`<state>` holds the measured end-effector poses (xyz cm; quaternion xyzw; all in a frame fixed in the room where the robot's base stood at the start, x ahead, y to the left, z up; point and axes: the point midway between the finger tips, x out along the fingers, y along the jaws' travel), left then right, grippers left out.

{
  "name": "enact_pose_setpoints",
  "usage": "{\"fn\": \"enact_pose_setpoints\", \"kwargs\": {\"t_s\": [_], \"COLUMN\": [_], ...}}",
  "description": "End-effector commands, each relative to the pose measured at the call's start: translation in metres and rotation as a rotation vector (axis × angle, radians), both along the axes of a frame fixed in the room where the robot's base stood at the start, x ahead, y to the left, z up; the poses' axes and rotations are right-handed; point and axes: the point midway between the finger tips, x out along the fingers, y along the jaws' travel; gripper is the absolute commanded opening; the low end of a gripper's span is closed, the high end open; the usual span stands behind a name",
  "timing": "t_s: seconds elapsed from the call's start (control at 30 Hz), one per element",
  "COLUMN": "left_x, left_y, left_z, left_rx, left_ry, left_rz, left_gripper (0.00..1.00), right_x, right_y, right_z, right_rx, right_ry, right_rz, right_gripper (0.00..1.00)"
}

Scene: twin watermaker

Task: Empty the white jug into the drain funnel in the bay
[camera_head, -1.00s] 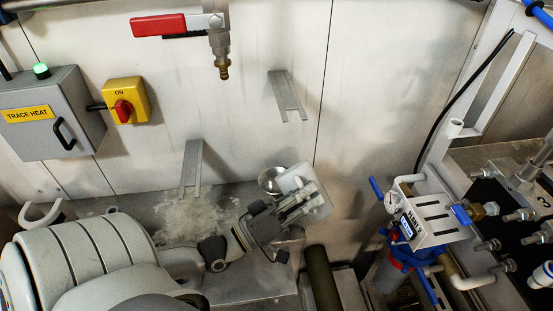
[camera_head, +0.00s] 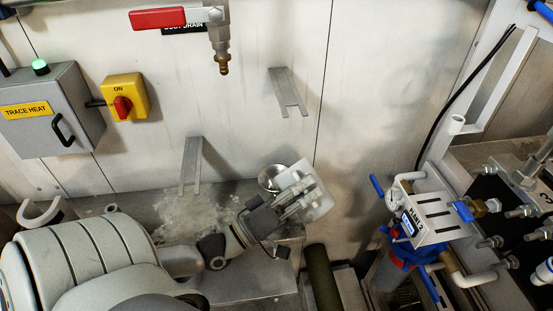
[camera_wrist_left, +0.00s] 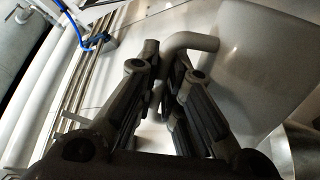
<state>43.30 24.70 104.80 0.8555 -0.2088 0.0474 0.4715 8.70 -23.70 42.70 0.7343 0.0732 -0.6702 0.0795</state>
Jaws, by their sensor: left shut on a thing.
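The white jug (camera_head: 318,196) is held by my left gripper (camera_head: 300,204), low in the middle of the head view. It looks tilted, and its inside is hidden. In the left wrist view the jug (camera_wrist_left: 255,60) fills the right side, and my left gripper (camera_wrist_left: 165,95) is shut on its handle (camera_wrist_left: 190,42). The drain funnel (camera_head: 270,178) is a round metal bowl just left of and behind the jug, partly covered by it. A metal curve, likely the funnel (camera_wrist_left: 300,150), shows at the lower right of the wrist view. My right gripper is not in view.
Frost or ice (camera_head: 195,212) lies on the ledge left of the gripper. A metal bracket (camera_head: 191,165) stands behind it. A red-handled valve (camera_head: 170,18) hangs above. Blue and white filter piping (camera_head: 410,245) stands to the right, and a dark pipe (camera_head: 322,278) is below.

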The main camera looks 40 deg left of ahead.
Motion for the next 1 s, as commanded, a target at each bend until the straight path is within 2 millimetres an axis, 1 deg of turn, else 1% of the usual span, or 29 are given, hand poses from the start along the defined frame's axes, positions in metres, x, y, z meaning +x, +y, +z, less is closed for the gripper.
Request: {"fn": "enact_pose_setpoints", "kwargs": {"t_s": [0.1,0.43,1.0], "left_x": [0.000,0.001,0.002], "left_y": [0.001,0.004,0.010], "left_z": [0.004,0.009,0.017], "left_rx": [-0.016,-0.061,-0.138], "left_ry": [-0.003,0.002,0.009], "left_rz": [0.000,-0.001,-0.002], "left_gripper": [0.00,0.00,0.00], "right_x": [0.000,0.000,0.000], "right_y": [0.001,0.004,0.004], "right_z": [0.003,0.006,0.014], "right_rx": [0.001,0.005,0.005], "right_ry": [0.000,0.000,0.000], "right_rz": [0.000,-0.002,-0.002], "right_gripper": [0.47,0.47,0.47]}}
